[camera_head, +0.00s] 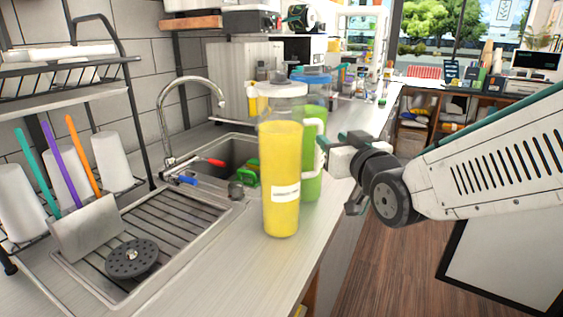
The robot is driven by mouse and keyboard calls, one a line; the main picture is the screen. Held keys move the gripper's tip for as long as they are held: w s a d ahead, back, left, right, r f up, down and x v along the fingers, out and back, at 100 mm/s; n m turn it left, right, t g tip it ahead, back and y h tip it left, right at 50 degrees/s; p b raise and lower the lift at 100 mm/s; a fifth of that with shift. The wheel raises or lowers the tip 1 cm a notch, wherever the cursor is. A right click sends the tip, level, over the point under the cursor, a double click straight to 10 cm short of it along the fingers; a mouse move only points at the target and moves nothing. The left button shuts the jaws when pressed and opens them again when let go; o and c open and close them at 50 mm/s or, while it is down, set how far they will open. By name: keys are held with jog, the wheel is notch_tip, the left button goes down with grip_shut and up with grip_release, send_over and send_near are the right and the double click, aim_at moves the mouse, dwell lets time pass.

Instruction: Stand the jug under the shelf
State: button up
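A tall yellow jug (281,180) with a white label and clear top stands upright on the counter, right of the sink. A green jug (313,165) with a blue lid and pale handle stands just behind it, partly hidden. My gripper (334,152) is at the right of the jugs, close to the green jug's handle. I cannot tell whether it touches the handle, or whether its fingers are open or shut. A black wire shelf (70,78) is at the left. A wooden shelf (192,23) is on the back wall.
The sink (225,150) with its tap (165,125) and drainboard (135,230) lies left of the jugs. White cups and coloured sticks stand under the wire shelf. The front counter strip (255,265) is clear. Appliances and bottles fill the back counter.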

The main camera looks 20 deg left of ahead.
jog(key=x, duration=0.6)
jog(key=shift+a+f, duration=0.25)
jog(key=shift+a, duration=0.15)
jog(key=shift+c, duration=0.3)
grip_shut()
jog(key=shift+s, duration=0.1)
dwell(0.5)
jog(key=shift+r, duration=0.2)
